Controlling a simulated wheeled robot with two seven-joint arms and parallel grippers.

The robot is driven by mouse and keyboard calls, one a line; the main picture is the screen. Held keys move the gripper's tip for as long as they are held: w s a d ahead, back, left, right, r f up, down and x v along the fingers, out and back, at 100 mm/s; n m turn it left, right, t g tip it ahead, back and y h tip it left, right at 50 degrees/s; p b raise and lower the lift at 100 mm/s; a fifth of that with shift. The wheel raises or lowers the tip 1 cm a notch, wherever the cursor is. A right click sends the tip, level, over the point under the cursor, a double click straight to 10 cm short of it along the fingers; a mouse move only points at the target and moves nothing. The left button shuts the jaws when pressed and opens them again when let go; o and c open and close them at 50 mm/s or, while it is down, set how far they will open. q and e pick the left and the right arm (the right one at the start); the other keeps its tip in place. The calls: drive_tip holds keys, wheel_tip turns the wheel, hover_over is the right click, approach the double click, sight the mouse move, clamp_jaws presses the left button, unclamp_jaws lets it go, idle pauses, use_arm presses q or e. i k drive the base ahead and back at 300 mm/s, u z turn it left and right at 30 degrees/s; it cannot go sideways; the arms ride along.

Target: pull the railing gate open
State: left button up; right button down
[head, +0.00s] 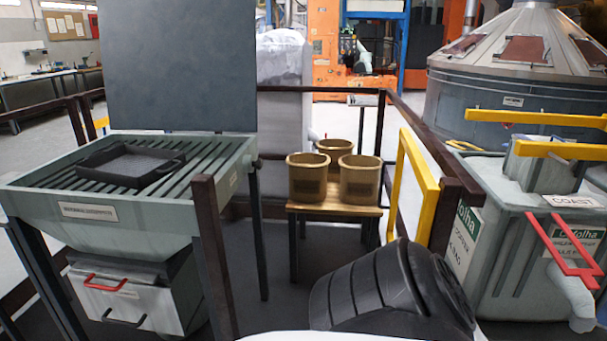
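The railing gate appears to be the yellow frame (422,182) right of centre. It stands along the inner side of the right-hand brown railing, leading away from me, beside the near brown post (441,222). The way between this post and the left brown post (212,255) shows no bar across it. I cannot see a latch. Neither of my grippers is in view, and nothing is seen touching the gate.
A wooden stand (333,209) with three tan buckets (308,178) is inside the railing. A grey-green grated hopper (70,212) with a black tray (130,165) fills the left. Grey bins (500,250) with red and yellow handles stand right. Dark floor (270,262) is clear between.

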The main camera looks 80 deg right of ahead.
sight(431, 191)
drive_tip(key=u, duration=0.05)
drive_tip(key=k, duration=0.2)
drive_tip(key=z, duration=1.25)
